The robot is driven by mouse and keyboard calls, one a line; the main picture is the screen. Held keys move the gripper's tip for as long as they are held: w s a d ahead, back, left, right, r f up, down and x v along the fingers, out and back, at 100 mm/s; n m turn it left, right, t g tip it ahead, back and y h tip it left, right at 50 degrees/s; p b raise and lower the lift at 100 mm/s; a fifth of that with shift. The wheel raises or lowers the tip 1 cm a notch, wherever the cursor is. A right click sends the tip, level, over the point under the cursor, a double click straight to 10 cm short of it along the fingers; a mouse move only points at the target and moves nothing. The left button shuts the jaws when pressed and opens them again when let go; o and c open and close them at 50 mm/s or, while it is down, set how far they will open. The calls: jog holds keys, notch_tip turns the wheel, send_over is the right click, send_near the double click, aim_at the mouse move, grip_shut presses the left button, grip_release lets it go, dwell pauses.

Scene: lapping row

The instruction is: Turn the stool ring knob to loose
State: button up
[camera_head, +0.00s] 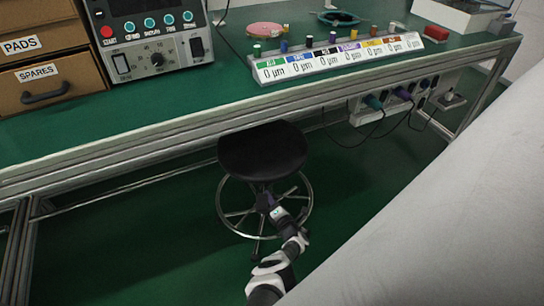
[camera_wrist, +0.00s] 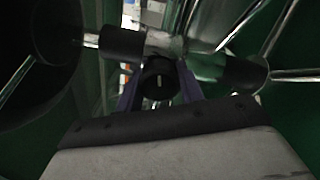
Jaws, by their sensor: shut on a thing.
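The stool (camera_head: 262,150) has a round black seat and a chrome foot ring, and stands on the green floor under the bench's front edge. In the wrist view its ring knob (camera_wrist: 158,80) is a small round black knob with a pale pointer line that looks about upright. My gripper (camera_wrist: 159,88) has its two purple fingers on either side of the knob and is shut on it. In the head view my gripper (camera_head: 266,200) is just below the seat, by the stool's column; the knob is hidden there. I see no loose or tight marking.
The bench (camera_head: 150,140) with a green top and metal frame stands behind and above the stool. It holds drawers (camera_head: 50,85), a control box (camera_head: 155,45) and a labelled colour strip (camera_head: 350,60). The foot ring (camera_head: 222,212) and its spokes surround my gripper. Cables hang at right.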

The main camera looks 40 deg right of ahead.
jog(key=m, duration=0.4)
jog(key=shift+w+d+r, duration=0.1)
jog(key=shift+r, duration=0.15)
jog(key=shift+m, duration=1.9)
jog(key=o, duration=1)
jog(key=shift+f, duration=0.1)
